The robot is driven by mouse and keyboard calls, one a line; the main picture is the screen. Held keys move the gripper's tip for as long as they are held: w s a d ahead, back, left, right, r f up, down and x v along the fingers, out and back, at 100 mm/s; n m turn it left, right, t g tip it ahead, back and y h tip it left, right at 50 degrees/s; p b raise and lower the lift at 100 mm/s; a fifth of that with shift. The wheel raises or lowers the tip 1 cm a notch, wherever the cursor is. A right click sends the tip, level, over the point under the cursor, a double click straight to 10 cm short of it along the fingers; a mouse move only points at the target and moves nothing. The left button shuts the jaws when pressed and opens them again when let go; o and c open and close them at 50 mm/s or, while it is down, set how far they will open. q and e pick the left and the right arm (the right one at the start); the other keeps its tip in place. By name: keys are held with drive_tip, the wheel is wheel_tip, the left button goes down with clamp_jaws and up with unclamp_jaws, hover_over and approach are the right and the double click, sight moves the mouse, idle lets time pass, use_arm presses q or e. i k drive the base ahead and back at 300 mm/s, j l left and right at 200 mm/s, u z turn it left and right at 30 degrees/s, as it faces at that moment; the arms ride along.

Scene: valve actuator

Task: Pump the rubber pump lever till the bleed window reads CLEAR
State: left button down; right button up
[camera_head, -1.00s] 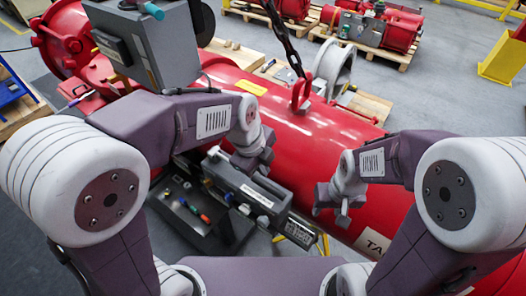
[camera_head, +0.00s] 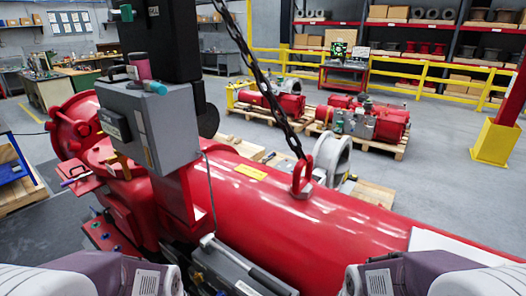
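In the head view a grey box-shaped unit (camera_head: 240,277) with a white label sits low, in front of the large red cylinder (camera_head: 300,215). A light bar (camera_head: 209,241) shows at its upper left end; I cannot tell whether this is the pump lever. The unit's lower part is cut off by the frame. No bleed window reading can be made out. Only my arm links show in the bottom corners. Both grippers are below the frame, so their hold and opening are hidden.
A grey control box (camera_head: 150,120) with a pink and teal part (camera_head: 141,70) on top stands at left. A chain (camera_head: 260,75) hangs to a red lifting eye (camera_head: 301,178) on the cylinder. Yellow railing (camera_head: 400,75), pallets and shelves stand behind. Open grey floor lies at right.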

sight(277, 288)
drive_tip(key=k+j+z, duration=0.7)
drive_tip(key=k, duration=0.25)
